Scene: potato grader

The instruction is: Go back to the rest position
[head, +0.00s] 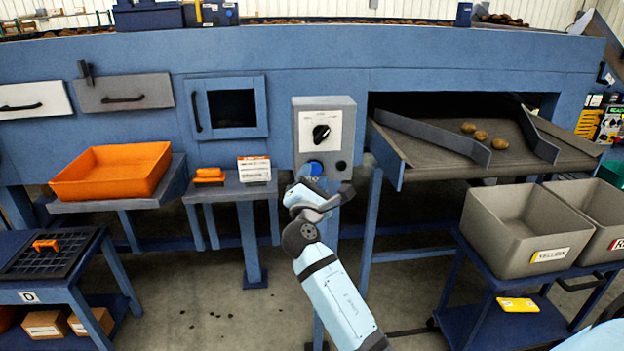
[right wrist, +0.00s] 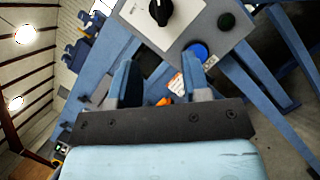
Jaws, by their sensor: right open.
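My right gripper (head: 312,182) is raised in front of the lower part of the grey control box (head: 324,115). In the right wrist view its two fingers stand apart with nothing between them (right wrist: 159,72). The box carries a black rotary knob (head: 321,132), a blue button (head: 315,168) and a small black button (head: 341,165). The blue button (right wrist: 197,51) lies just beyond the right-hand finger in the right wrist view; I cannot tell whether they touch. My left gripper is not in view.
An orange tray (head: 110,172) rests on a left shelf. A small table (head: 230,190) holds an orange item and a white card. Several potatoes (head: 481,135) lie on the right chute. Grey crates (head: 520,228) stand on a blue cart. Open floor lies between the stands.

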